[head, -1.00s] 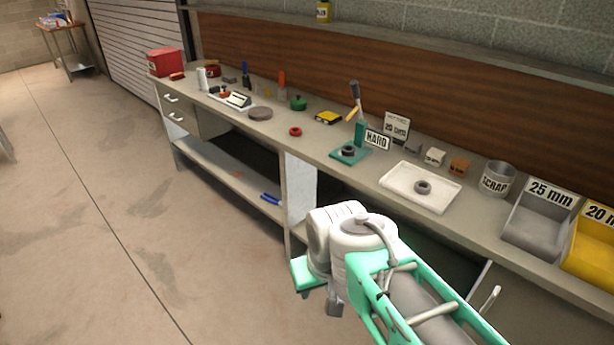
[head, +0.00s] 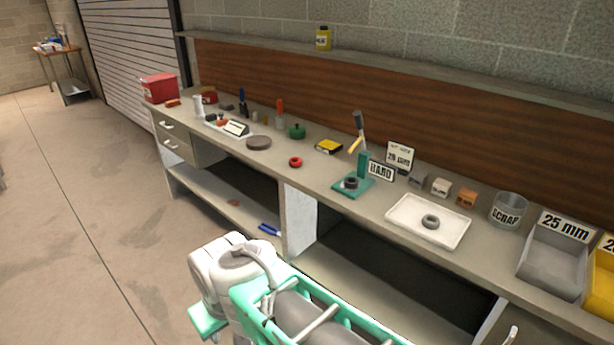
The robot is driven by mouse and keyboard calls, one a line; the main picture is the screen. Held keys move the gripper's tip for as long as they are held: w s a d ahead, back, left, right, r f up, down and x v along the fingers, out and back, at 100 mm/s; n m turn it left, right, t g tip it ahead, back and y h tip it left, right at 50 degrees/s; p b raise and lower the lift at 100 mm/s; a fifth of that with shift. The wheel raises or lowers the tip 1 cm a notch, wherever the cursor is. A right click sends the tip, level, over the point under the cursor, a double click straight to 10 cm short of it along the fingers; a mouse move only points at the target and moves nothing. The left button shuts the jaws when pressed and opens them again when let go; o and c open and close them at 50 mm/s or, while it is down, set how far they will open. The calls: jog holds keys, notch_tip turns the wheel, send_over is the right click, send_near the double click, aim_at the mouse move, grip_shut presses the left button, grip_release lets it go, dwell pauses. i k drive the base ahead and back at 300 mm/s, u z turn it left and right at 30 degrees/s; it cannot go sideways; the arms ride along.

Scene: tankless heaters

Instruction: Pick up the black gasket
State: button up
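A black ring-shaped gasket (head: 351,183) lies on the green base of a lever press (head: 367,188) on the workbench. A second dark grey ring (head: 430,221) lies flat in a white tray (head: 403,229) to its right. My arm reaches in along the bottom of the view, in front of the bench and apart from the rings. The fingers of my gripper do not show.
A HARD sign (head: 381,171) stands beside the press. Small blocks, a SCRAP cup (head: 508,209) and a grey 25 mm bin (head: 552,262) stand to the right. A long shelf (head: 420,76) runs above the bench. The floor at left is clear.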

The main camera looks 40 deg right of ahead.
aim_at(356, 182)
jog(key=z, duration=0.3)
jog(key=i, duration=1.1)
jog(key=z, duration=0.75)
